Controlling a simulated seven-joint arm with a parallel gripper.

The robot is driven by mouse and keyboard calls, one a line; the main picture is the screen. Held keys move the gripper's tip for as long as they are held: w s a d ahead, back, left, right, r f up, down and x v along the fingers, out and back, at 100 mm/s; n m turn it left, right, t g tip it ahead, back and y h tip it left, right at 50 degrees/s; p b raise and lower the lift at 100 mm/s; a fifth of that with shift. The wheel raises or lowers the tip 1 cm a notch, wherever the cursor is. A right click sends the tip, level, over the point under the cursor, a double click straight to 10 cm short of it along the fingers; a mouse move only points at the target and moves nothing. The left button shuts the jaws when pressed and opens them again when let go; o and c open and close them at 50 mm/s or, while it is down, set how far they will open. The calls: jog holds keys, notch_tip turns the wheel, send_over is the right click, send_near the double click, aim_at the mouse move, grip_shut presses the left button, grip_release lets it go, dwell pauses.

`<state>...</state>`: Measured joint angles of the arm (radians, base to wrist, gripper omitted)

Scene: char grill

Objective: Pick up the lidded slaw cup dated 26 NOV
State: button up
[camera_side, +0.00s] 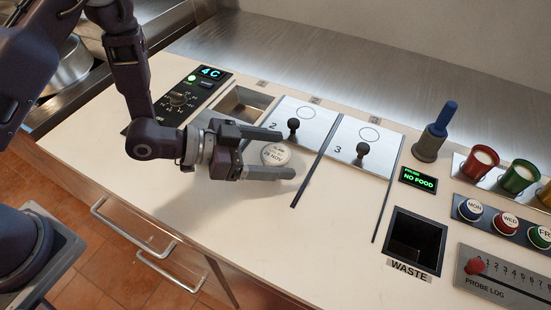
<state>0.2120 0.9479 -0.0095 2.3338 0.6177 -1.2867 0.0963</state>
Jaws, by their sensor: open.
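A round white lidded cup (276,154) stands on the cream counter in front of lid 2. Its lid has dark print that seems to read 26 NOV, but the small text is hard to be sure of. My gripper (287,154) is open and level with the counter, pointing right. One finger lies behind the cup and the other in front of it, so the cup is between the fingers. I cannot tell whether either finger touches it. The cup's lower side is mostly hidden.
An open well (243,107) lies behind my gripper. Steel lids with black knobs, lid 2 (309,114) and lid 3 (349,136), are right of it. A square WASTE opening (416,240) and red and green cups (478,161) are farther right. The front middle counter is clear.

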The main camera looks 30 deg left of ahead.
aim_at(277, 153)
jog(key=x, duration=0.3)
jog(key=shift+w+d+f, duration=0.1)
jog(key=c, duration=1.5)
